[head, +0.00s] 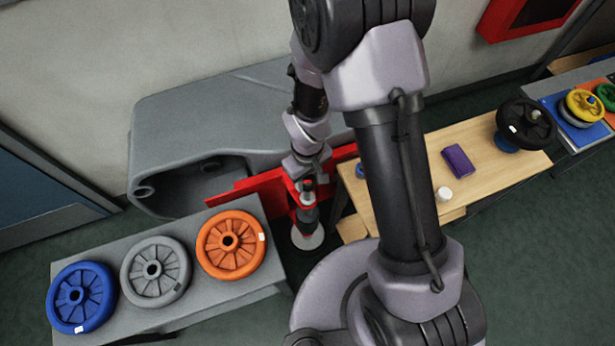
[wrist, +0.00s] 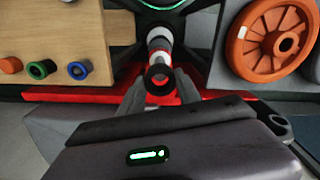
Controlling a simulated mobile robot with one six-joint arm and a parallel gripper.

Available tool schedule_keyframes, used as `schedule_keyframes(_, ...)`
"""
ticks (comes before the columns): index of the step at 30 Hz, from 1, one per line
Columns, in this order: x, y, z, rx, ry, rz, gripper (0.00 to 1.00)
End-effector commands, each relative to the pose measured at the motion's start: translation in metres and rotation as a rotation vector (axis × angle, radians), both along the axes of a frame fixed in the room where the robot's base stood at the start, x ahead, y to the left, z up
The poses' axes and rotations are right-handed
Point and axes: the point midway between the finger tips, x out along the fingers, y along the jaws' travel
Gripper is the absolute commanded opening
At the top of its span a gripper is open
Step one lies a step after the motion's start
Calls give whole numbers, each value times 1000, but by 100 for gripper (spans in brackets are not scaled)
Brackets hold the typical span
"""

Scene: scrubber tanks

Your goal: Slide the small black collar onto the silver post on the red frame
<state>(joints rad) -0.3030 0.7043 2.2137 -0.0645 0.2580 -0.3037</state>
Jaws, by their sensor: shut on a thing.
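The small black collar (wrist: 160,79) is a dark ring between my two grey fingertips in the wrist view. My gripper (wrist: 161,90) is shut on it; it also shows in the head view (head: 306,184). The silver post (wrist: 158,44), with a red band, is right behind the collar in the wrist view, nearly in line with it. I cannot tell whether the collar is around the post or apart from its tip. The red frame (head: 262,193) runs behind my gripper in the head view and also shows in the wrist view (wrist: 90,95).
A grey bench (head: 185,222) on the left bears blue, grey and orange wheels (head: 230,244). A wooden table (head: 485,140) on the right holds a purple block (head: 457,160), a white cap (head: 443,194) and a black wheel (head: 526,124). Several coloured rings (wrist: 42,70) sit beside the post.

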Motion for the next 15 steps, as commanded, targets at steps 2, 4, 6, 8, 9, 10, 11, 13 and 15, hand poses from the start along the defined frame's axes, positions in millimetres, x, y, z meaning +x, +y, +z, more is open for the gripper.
schedule_keyframes(2, 0, 0, -5, 0, 0, 0, 0)
schedule_keyframes(4, 0, 0, -9, 0, 0, 0, 0)
schedule_keyframes(6, 0, 0, -11, 0, 0, 0, 0)
schedule_keyframes(8, 0, 0, -11, 0, 0, 0, 0)
schedule_keyframes(9, 0, 0, -11, 0, 0, 0, 0)
schedule_keyframes(10, 0, 0, -10, 0, 0, 0, 0)
schedule_keyframes(11, 0, 0, -10, 0, 0, 0, 0)
schedule_keyframes(13, 0, 0, -10, 0, 0, 0, 0)
schedule_keyframes(15, 0, 0, -10, 0, 0, 0, 0)
